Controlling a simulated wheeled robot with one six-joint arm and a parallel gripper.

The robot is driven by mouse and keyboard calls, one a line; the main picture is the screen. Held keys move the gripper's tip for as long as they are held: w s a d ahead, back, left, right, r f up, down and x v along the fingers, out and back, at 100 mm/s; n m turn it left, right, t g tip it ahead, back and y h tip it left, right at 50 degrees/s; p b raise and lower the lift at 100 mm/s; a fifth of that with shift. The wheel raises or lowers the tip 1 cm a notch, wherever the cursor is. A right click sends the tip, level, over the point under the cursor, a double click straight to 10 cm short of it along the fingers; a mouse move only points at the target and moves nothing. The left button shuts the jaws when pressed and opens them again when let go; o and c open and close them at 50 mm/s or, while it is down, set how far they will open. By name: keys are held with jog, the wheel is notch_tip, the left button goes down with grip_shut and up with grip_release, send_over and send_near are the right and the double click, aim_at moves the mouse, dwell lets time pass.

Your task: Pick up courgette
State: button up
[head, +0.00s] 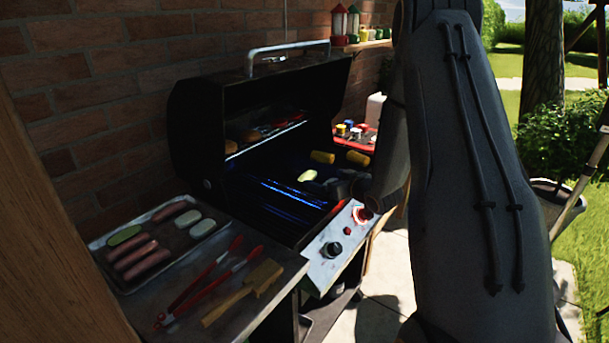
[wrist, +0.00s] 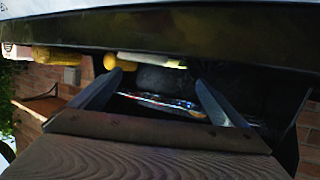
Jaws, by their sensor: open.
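A pale green slice that looks like courgette (head: 307,175) lies on the dark grill grate, near the corn. In the wrist view a pale, flat piece (wrist: 150,60) shows edge-on beyond my fingertips, probably the same slice. A green oval slice (head: 124,235), also courgette-like, lies on the metal tray at the left. My gripper (wrist: 157,88) is open and its fingers are apart with nothing between them. In the head view its dark end is over the right of the grate, close to the pale slice and hard to make out.
The grill's lid (head: 190,130) is open. The tray (head: 100,243) holds sausages and pale slices. Red tongs (head: 210,278) and a wooden brush (head: 243,292) lie on the side shelf. Jars stand on a red tray behind.

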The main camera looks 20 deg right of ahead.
aim_at(308, 175)
jog(key=p+x, duration=0.1)
jog(key=x, duration=0.1)
jog(key=a+x, duration=0.1)
jog(key=x, duration=0.1)
jog(key=p+x, duration=0.1)
jog(key=x, duration=0.1)
jog(key=shift+w+a+f+p, duration=0.2)
jog(key=shift+a+p, duration=0.15)
jog(key=shift+a, duration=0.05)
jog(key=shift+w+f, duration=0.15)
jog(key=shift+w, duration=0.2)
jog(key=c, duration=1.1)
